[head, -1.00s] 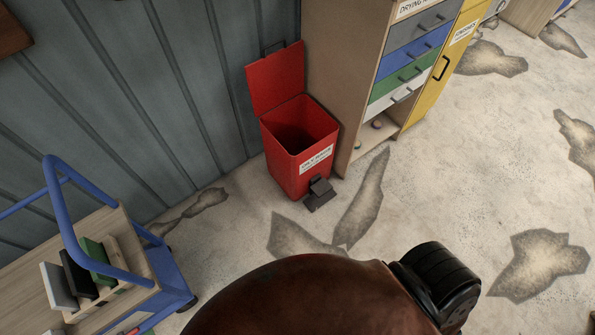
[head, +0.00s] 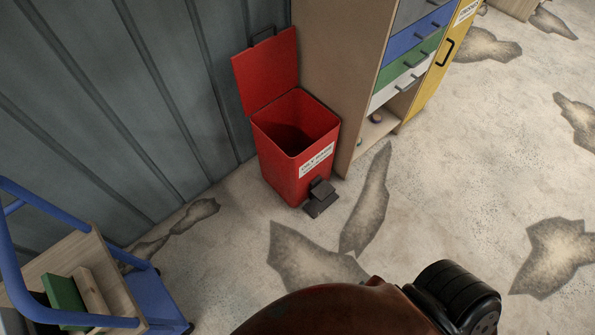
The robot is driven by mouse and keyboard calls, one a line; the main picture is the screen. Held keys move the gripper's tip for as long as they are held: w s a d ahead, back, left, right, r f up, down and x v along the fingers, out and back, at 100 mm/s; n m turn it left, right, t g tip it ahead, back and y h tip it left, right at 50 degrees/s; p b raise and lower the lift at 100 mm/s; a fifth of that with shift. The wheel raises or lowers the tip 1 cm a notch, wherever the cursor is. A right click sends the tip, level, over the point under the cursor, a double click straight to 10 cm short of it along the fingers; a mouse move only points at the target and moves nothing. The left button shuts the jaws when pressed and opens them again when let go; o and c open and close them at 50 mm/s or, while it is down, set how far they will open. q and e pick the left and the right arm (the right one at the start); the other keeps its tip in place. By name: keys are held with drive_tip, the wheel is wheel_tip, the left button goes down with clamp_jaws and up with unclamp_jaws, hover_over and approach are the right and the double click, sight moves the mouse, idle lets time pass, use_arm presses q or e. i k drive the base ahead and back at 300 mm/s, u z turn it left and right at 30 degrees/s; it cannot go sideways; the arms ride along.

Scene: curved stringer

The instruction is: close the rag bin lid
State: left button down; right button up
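The red rag bin (head: 280,165) stands upright on the floor against the grey wall, with a white label on its front. Its red lid (head: 267,72) is open, raised steeply at the back edge, with a dark handle (head: 263,36) at its top. The bin's dark inside is visible and I cannot make out anything in it. A black foot pedal (head: 320,198) sits at the bin's front base. Neither gripper shows in the head view.
A wooden cabinet (head: 335,45) with coloured drawers stands close against the bin's right side, with a yellow cabinet (head: 440,65) beyond it. A blue-framed cart (head: 150,295) holding blocks is at the lower left. Stained concrete floor (head: 430,190) is clear in front of the bin.

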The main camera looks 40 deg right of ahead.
sight(265, 71)
drive_tip(key=z, duration=0.3)
drive_tip(key=i, duration=1.15)
drive_tip(key=z, duration=0.7)
